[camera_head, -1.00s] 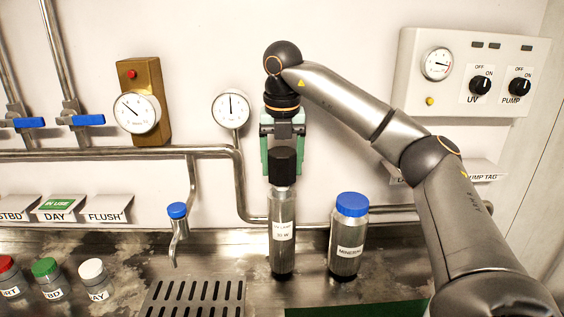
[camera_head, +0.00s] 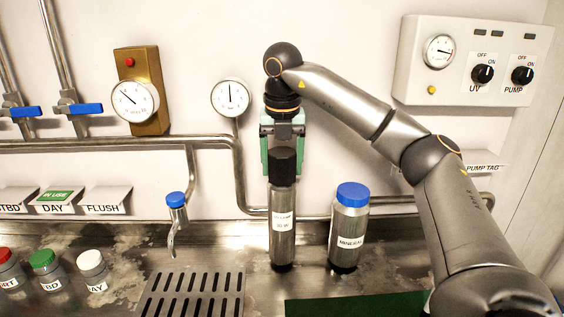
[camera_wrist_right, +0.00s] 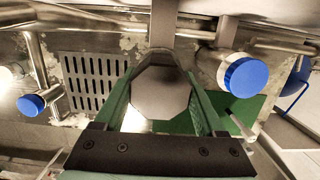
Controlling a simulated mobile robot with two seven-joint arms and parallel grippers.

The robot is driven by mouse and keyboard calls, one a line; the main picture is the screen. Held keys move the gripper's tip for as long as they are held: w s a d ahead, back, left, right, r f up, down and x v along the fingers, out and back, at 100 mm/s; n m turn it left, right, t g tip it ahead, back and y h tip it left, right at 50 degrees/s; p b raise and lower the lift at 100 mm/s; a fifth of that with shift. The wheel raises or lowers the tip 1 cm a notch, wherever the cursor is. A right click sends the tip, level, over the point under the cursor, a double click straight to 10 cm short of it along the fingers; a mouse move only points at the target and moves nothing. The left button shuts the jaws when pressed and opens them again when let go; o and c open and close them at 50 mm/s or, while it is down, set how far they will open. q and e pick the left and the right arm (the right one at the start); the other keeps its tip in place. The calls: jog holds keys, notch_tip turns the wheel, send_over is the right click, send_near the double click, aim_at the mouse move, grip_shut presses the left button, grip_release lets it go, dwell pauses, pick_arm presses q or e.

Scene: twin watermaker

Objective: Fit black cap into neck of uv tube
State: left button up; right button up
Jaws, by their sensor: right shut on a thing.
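The black cap (camera_head: 282,166) sits upright at the top of the uv tube (camera_head: 283,238), a grey metal cylinder with a white label standing on the counter. My right gripper (camera_head: 282,160) comes down from above and is shut on the cap, with green fingers on either side. The right wrist view shows the cap's flat octagonal top (camera_wrist_right: 160,92) between the fingers. The cap meets the tube's neck in the head view. How deep it sits inside cannot be seen. My left gripper is not in view.
A blue-capped mineral bottle (camera_head: 349,228) stands close to the right of the tube. A slotted drain (camera_head: 192,294) and a tap (camera_head: 176,222) are to the left. Pipes (camera_head: 350,211) run along the wall behind. A green mat (camera_head: 350,303) lies in front.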

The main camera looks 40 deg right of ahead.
aim_at(283, 156)
jog(key=shift+f, duration=0.45)
jog(key=o, duration=1.1)
jog(key=shift+r, duration=0.35)
jog(key=r+p, duration=0.1)
jog(key=r, duration=0.3)
jog(key=s+r+p, duration=0.1)
jog(key=r, duration=0.2)
jog(key=a+r+p, duration=0.1)
jog(key=r+p, duration=0.1)
jog(key=r, duration=0.2)
jog(key=shift+s+a+r, duration=0.1)
jog(key=shift+s+r, duration=0.1)
jog(key=shift+r, duration=0.15)
jog(key=shift+s+f, duration=0.1)
